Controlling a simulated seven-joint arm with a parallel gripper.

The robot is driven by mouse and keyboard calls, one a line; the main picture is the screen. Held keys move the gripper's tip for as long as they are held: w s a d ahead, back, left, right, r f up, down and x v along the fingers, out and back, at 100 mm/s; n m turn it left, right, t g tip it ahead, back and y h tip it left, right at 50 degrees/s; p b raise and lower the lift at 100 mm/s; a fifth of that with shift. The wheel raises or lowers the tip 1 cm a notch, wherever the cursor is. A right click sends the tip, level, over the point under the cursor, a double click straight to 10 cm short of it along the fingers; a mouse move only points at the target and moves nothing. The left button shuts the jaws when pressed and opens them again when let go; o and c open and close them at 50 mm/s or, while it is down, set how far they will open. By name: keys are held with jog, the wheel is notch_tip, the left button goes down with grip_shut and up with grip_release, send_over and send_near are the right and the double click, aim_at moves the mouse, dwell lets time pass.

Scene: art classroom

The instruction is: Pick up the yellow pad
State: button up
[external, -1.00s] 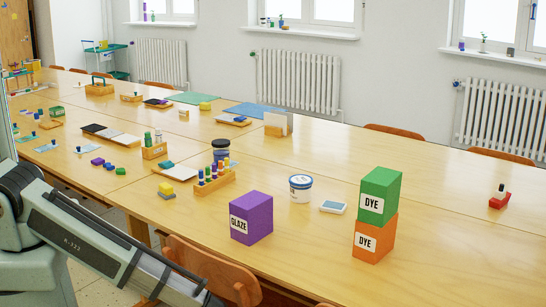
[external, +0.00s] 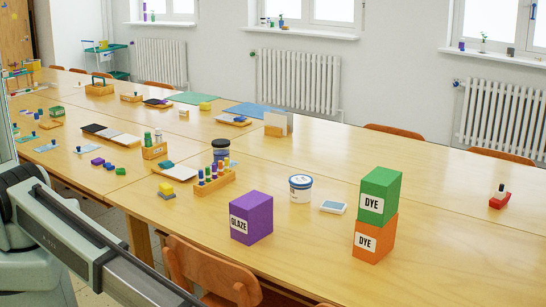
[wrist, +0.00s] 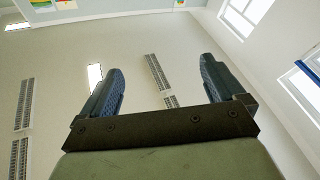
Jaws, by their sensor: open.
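A small yellow block-like pad (external: 165,187) lies on the table near its front edge, on or against a darker bluish piece, left of a wooden rack (external: 214,181) of coloured bottles. A second small yellow item (external: 205,105) lies farther back, by the blue sheet; I cannot tell which is the pad meant. My gripper (wrist: 160,70) shows in the wrist view with its two fingers wide apart and nothing between them. In the external view my gripper is out of frame.
A purple GLAZE box (external: 251,217), a white tub (external: 300,188) and a green DYE box (external: 380,194) on an orange one (external: 374,238) stand on the near table. A wooden chair (external: 212,272) is at the front edge. The table's right part is mostly clear.

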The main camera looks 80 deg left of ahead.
notch_tip(320, 180, up, 10)
jog(key=n+t+y, duration=0.1)
jog(key=n+t, duration=0.2)
jog(key=w+a+r+n+y, duration=0.1)
jog(key=w+a+r+y, duration=0.2)
jog(key=a, duration=0.5)
jog(key=w+a+r+n, duration=0.25)
jog(key=w+a, duration=0.25)
jog(key=a, duration=0.3)
jog(key=a+r+n+g+y, duration=0.1)
jog(key=a+r+g+y, duration=0.15)
jog(key=a, duration=1.95)
jog(key=a+r+n+g+y, duration=0.2)
jog(key=a+g+y, duration=0.1)
jog(key=a, duration=1.9)
jog(key=s+a+f+m+g+y, duration=0.1)
jog(key=s+a+f+g, duration=0.2)
jog(key=a, duration=0.6)
jog(key=s+a+f+m+g, duration=0.1)
jog(key=s+a+f+g, duration=0.15)
jog(key=s+a, duration=0.45)
jog(key=g+h, duration=0.3)
jog(key=g, duration=0.9)
send_over(165, 185)
notch_tip(165, 185, down, 8)
jog(key=shift+f, duration=3.85)
